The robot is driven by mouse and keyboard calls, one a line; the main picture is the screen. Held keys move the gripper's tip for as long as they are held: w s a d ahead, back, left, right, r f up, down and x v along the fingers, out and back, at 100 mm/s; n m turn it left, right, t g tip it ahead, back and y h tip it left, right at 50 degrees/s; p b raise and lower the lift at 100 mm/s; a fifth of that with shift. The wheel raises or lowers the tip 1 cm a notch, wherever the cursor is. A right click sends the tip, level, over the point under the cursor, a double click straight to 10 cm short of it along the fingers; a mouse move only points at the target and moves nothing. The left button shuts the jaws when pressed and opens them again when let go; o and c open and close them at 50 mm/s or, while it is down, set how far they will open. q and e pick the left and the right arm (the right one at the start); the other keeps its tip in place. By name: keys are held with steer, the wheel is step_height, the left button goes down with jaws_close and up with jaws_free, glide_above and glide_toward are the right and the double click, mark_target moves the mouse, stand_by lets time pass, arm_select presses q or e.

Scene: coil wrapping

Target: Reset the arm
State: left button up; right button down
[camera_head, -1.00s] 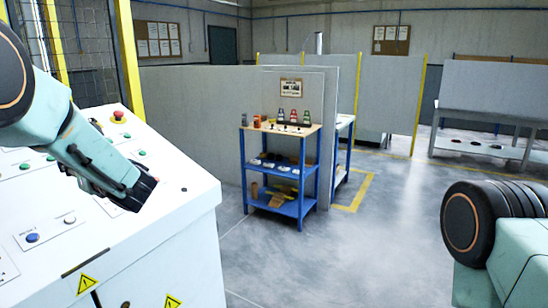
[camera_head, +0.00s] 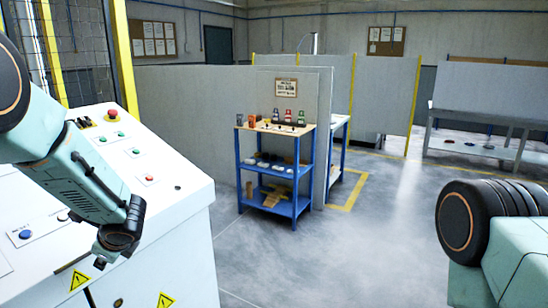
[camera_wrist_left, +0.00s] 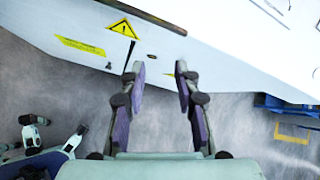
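My left arm comes in from the left in the head view, and its gripper (camera_head: 112,252) hangs beside the front edge of the white control console (camera_head: 178,200). In the left wrist view the two fingers of the left gripper (camera_wrist_left: 160,75) stand apart with nothing between them. The console's lower edge and a yellow warning triangle (camera_wrist_left: 123,28) show beyond the fingertips. My right arm (camera_head: 480,225) shows only as a dark round joint and a pale green link at the right. Its gripper is out of view.
The console top carries a red button (camera_head: 112,114) and several small coloured buttons. A blue shelf cart (camera_head: 275,165) with small items stands ahead against grey partitions. A grey table (camera_head: 480,140) stands at the far right. The floor between is clear.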

arm_select(q)
steer(key=s+d+f+n+g+h+b, duration=0.2)
steer(key=s+d+f+n+h+b, duration=0.2)
steer(key=s+d+f+n+h, duration=1.2)
steer(key=s+f+n+g+y+b, duration=0.1)
steer(key=s+f+y, duration=0.3)
steer(key=s+f, duration=0.4)
steer(key=s+f+n+g+y+b, duration=0.1)
steer(key=s+f+y+b, duration=0.3)
steer(key=s+f, duration=0.4)
steer(key=s+n, duration=0.1)
steer(key=s, duration=0.6)
steer(key=shift+s+d+f+g+y, duration=0.2)
steer(key=shift+d+g+y, duration=0.1)
steer(key=shift+y, duration=0.1)
